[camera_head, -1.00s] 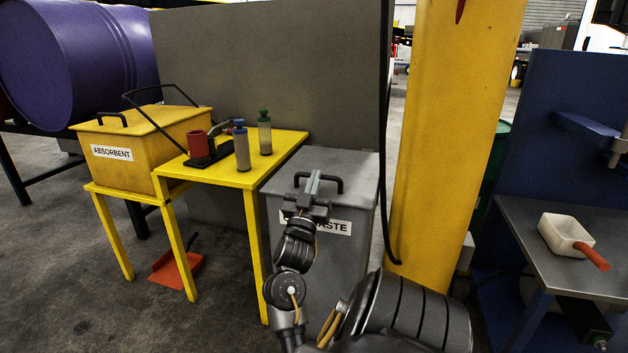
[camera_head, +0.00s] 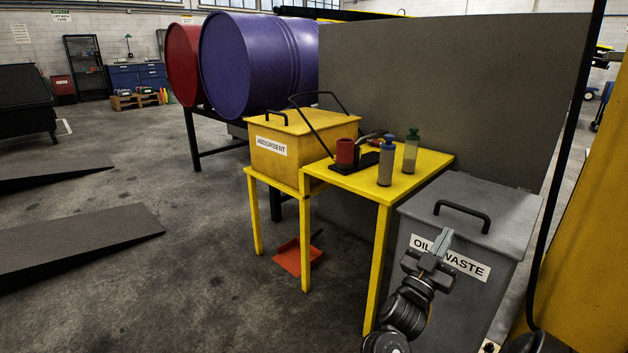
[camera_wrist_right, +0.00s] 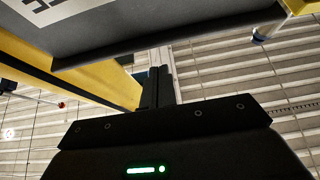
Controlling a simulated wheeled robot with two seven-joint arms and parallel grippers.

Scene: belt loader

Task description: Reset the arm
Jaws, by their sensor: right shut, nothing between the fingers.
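My right gripper (camera_head: 437,247) is in front of the grey oil waste bin (camera_head: 487,232) in the head view and covers part of its label. Its fingers are together with nothing between them. In the right wrist view the closed fingers (camera_wrist_right: 158,88) point up, with the grey underside of something and a yellow post beyond. I cannot tell whether the gripper touches the bin. My left gripper is not in view.
A yellow table (camera_head: 425,172) holds two bottles, one blue-capped (camera_head: 386,160) and one green-capped (camera_head: 411,152), and a red cup (camera_head: 345,152). A yellow absorbent box (camera_head: 315,140) stands left of it. A red dustpan (camera_head: 298,258) lies on the floor.

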